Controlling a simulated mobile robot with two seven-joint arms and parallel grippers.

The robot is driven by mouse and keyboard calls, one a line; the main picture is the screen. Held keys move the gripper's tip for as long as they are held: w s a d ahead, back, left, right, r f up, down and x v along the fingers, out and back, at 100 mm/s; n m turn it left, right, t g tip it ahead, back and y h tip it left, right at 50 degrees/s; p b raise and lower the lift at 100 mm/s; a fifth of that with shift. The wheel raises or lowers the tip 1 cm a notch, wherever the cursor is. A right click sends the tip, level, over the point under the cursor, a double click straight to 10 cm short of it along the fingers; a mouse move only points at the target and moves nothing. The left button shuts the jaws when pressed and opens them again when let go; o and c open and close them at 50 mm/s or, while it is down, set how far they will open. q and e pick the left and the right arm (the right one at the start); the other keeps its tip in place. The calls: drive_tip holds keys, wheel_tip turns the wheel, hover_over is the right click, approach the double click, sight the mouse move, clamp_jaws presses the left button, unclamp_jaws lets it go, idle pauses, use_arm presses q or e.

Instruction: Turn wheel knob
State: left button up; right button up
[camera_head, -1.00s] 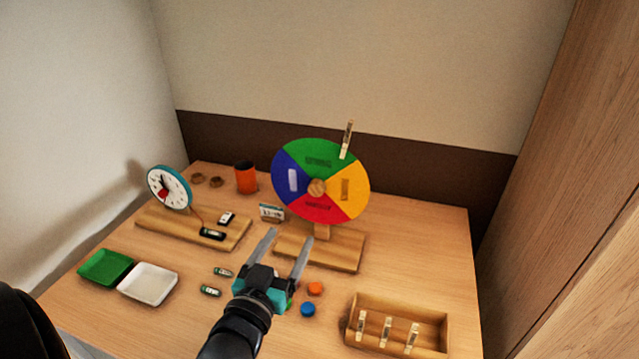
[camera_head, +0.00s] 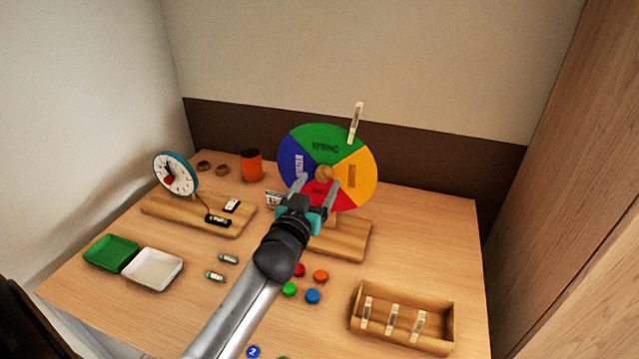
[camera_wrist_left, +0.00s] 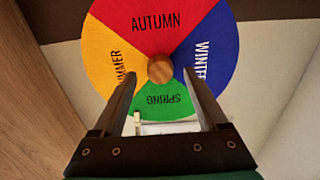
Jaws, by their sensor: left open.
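The season wheel (camera_head: 355,172) stands upright on a wooden base (camera_head: 345,240), with green at top, yellow right, red bottom and blue left. Its round wooden knob (camera_head: 324,173) is at the centre. My left gripper (camera_head: 318,183) is open and empty in front of the red lower part, its fingertips just below the knob. In the left wrist view the wheel (camera_wrist_left: 160,25) appears upside down. The knob (camera_wrist_left: 160,68) shows between the open fingers (camera_wrist_left: 160,78), apart from both; I cannot tell the remaining depth gap. My right gripper is not in view.
A clothespin (camera_head: 356,122) stands at the wheel's top edge. A toy clock (camera_head: 175,174) and an orange cup (camera_head: 251,165) stand left. Green (camera_head: 110,252) and white (camera_head: 152,268) trays lie front left. Coloured counters (camera_head: 313,296) and a wooden box (camera_head: 440,340) with clothespins are in front.

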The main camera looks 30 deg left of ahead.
use_arm(q)
drive_tip(key=shift+x, duration=0.8)
clamp_jaws()
